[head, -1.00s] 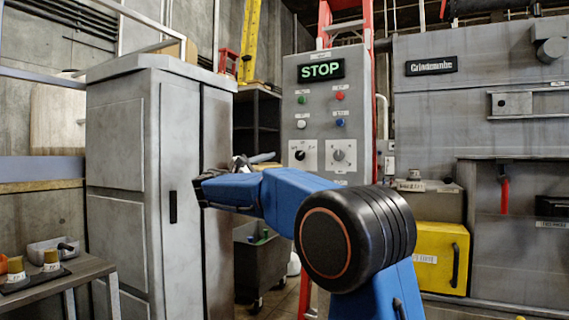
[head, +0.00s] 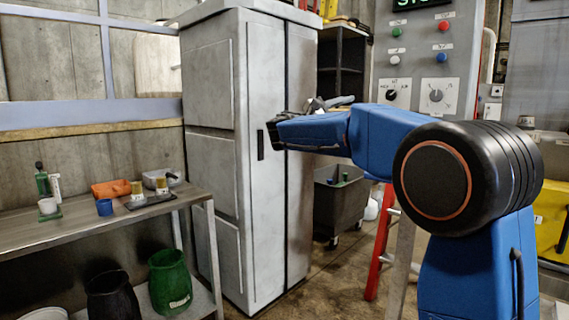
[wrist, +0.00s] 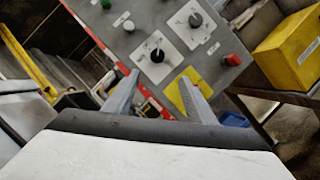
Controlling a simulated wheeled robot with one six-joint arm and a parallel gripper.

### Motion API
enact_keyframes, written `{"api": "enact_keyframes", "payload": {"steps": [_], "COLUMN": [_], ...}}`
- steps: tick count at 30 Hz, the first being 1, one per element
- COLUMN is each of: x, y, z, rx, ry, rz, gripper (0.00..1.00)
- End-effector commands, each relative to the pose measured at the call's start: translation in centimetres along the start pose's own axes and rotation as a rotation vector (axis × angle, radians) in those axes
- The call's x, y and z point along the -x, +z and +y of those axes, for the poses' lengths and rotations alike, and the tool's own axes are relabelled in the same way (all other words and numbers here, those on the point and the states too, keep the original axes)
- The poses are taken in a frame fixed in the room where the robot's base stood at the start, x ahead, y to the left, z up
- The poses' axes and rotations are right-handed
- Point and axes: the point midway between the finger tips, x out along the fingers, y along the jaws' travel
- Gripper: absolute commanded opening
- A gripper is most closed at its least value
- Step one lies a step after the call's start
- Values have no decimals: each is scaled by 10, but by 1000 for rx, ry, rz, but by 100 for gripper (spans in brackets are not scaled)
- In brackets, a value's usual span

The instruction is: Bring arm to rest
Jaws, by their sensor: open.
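My blue arm stretches across the right half of the head view and is bent, its forearm pointing left. My gripper (wrist: 162,95) shows in the wrist view with its two grey fingers apart and nothing between them. In the head view the gripper end is mostly hidden behind the blue wrist, in front of the grey cabinet (head: 215,110). The control panel (head: 425,60) with coloured buttons and two knobs stands behind the arm. In the wrist view the panel (wrist: 120,40) appears tilted beyond the fingers.
A metal bench (head: 110,222) at left holds cups, an orange tray (head: 110,189) and small bottles. Black and green bins (head: 169,280) sit on its lower shelf. A wheeled grey cart (head: 340,205) and a red ladder leg (head: 380,245) stand behind the arm. Some floor is clear between.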

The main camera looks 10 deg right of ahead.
Motion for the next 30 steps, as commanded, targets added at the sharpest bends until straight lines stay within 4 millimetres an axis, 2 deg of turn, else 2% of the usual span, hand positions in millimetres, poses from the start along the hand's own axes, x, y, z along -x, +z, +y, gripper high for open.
{"api": "enact_keyframes", "payload": {"steps": [2,5,10,14,18,23,30], "x": [-3,-8,-7,5,27,63,133], "y": [6,16,35,48,62,76,93], "z": [-13,-44,-122,-183,-247,-316,-410], "rx": [-10,-36,-109,-178,-263,-375,-563], "ry": [-28,-99,-272,-413,-570,-752,-1033], "rz": [21,74,193,278,355,430,512], "gripper": [51,51,51,51,51,51,51]}}
